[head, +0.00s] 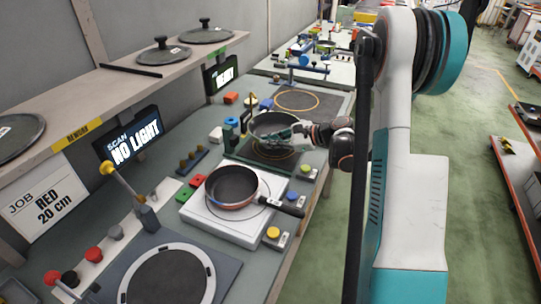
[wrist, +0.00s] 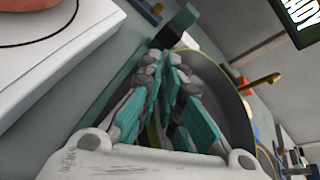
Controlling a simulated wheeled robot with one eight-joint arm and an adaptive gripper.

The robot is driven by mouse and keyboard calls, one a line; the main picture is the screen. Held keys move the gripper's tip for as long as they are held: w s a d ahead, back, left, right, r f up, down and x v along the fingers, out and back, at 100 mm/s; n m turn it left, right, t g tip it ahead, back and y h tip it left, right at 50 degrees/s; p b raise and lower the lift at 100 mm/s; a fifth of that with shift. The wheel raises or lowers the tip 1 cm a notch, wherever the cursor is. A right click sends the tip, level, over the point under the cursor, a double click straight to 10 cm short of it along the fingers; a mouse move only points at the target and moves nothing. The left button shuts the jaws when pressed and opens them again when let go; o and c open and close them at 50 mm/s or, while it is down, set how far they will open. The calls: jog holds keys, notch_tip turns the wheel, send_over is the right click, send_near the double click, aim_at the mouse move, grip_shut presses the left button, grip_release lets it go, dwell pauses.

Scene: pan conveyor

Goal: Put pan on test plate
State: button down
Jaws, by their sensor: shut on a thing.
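A dark pan (head: 272,123) is held by my gripper (head: 303,131), over or on a black plate with an orange ring (head: 262,153); I cannot tell whether it touches. My gripper also shows in the wrist view (wrist: 165,95), its teal fingers shut on the pan's handle side, hiding the handle. The pan's dark body (wrist: 222,88) lies beyond the fingers there. A second pan (head: 232,186), red outside with a dark inside, sits on a white square plate (head: 205,208), handle toward the right. I cannot tell which plate is the test plate.
A second black ringed plate (head: 318,101) lies bare farther back. A round dark disc (head: 166,280) is in front. A shelf with lids (head: 163,53) runs along the left wall. Colored buttons (head: 273,233) edge the bench.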

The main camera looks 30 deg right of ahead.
jog(key=shift+f+b, duration=0.85)
jog(key=shift+f, duration=1.3)
jog(key=c, duration=1.8)
grip_release()
jog(key=shift+f, duration=0.1)
jog(key=shift+s+d+r, duration=0.2)
jog(key=shift+r, duration=0.05)
jog(key=p+v, duration=0.4)
jog(key=v, duration=0.7)
jog(key=shift+s+d+r, duration=0.1)
jog(key=shift+s+d, duration=0.05)
jog(key=shift+s, duration=0.05)
